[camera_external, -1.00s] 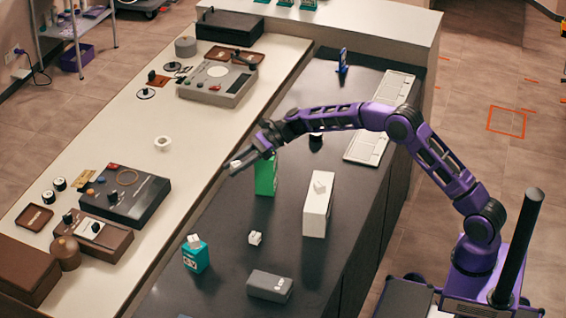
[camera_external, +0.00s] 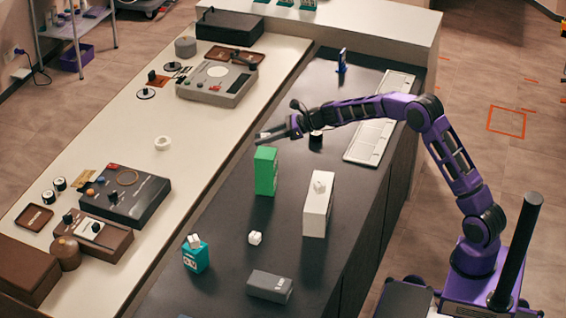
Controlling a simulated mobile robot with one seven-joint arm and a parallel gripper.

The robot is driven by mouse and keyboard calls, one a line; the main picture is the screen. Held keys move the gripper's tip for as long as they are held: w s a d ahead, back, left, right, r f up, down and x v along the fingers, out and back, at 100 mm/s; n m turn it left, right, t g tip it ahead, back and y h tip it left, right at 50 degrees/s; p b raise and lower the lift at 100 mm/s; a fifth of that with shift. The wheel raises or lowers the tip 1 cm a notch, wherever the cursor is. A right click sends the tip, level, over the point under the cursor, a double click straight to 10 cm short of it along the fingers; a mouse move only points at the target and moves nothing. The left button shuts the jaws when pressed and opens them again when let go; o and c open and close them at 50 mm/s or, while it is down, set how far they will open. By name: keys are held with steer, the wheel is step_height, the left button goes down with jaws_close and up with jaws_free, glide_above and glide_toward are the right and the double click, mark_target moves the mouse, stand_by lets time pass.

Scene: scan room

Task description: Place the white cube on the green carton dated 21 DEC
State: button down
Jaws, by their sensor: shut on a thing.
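A tall green carton (camera_external: 265,172) stands upright on the dark counter; its date is too small to read, and no cube shows on its top. My gripper (camera_external: 265,136) is above the carton's top, apart from it. It is shut on a small pale thing, which looks like a white cube, mostly hidden by the fingers. Another white cube (camera_external: 255,238) lies on the counter. A white cube (camera_external: 194,241) sits on the teal carton (camera_external: 196,258), and another (camera_external: 319,186) sits on the white carton (camera_external: 317,208).
A grey box (camera_external: 270,286) lies at the counter's front. A dark round object (camera_external: 316,136) stands behind my gripper, and a keyboard-like white panel (camera_external: 370,140) lies to the right. The pale bench (camera_external: 190,180) at left holds several devices.

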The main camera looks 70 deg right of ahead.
mark_target(264, 153)
steer(key=shift+f, duration=1.75)
steer(key=shift+b, duration=0.3)
steer(key=shift+f, duration=0.15)
steer(key=c, duration=0.5)
jaws_free()
steer(key=shift+c, duration=0.2)
steer(key=shift+r, duration=0.2)
steer(key=v, duration=1.2)
steer(key=shift+p, duration=0.3)
